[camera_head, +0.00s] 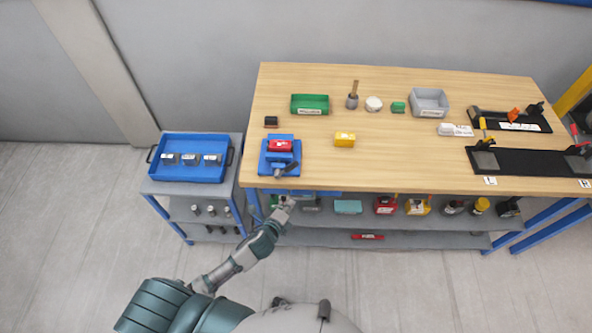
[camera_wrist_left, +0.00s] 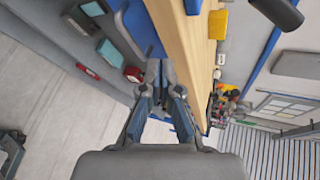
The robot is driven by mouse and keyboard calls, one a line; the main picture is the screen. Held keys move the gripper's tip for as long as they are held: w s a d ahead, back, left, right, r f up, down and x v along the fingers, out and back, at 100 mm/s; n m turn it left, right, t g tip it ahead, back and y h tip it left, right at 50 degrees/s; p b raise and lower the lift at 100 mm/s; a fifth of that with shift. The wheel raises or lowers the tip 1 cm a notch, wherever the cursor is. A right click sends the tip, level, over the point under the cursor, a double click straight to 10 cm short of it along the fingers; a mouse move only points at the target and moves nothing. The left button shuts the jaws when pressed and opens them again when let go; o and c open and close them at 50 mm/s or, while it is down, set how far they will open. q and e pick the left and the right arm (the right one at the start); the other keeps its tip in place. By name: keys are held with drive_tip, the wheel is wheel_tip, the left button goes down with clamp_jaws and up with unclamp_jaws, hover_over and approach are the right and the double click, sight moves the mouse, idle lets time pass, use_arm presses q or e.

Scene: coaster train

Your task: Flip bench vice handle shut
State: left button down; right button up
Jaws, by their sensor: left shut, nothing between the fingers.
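The blue bench vice (camera_head: 268,164) stands at the front left corner of the wooden workbench, with a red block (camera_head: 280,146) at its top. Its dark handle (camera_head: 287,170) slants across the front side of the vice. My left gripper (camera_head: 288,201) is shut and empty, in front of the bench's front edge and below the vice in the head view, apart from the handle. In the left wrist view its fingers (camera_wrist_left: 161,72) are together beside the bench edge. A dark rounded bar, perhaps the handle (camera_wrist_left: 279,12), shows at the top right there. My right gripper is out of view.
The workbench (camera_head: 390,166) has clear room right of the vice, past a yellow block (camera_head: 345,140). A black block (camera_head: 271,122) lies behind the vice. A blue tray (camera_head: 188,174) sits on a cart at the left. Shelves with several items lie under the bench.

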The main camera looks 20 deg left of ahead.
sight(287, 168)
use_arm(q)
wheel_tip(287, 168, up, 11)
drive_tip(key=s+d+m+t+h, duration=0.1)
drive_tip(key=d+m+t, duration=0.1)
drive_tip(key=m, duration=0.1)
drive_tip(key=shift+d, duration=0.4)
drive_tip(key=x, duration=1)
drive_tip(key=a, duration=0.1)
drive_tip(key=a+r+p, duration=0.2)
drive_tip(key=shift+s+a, duration=0.1)
drive_tip(key=shift+a, duration=0.25)
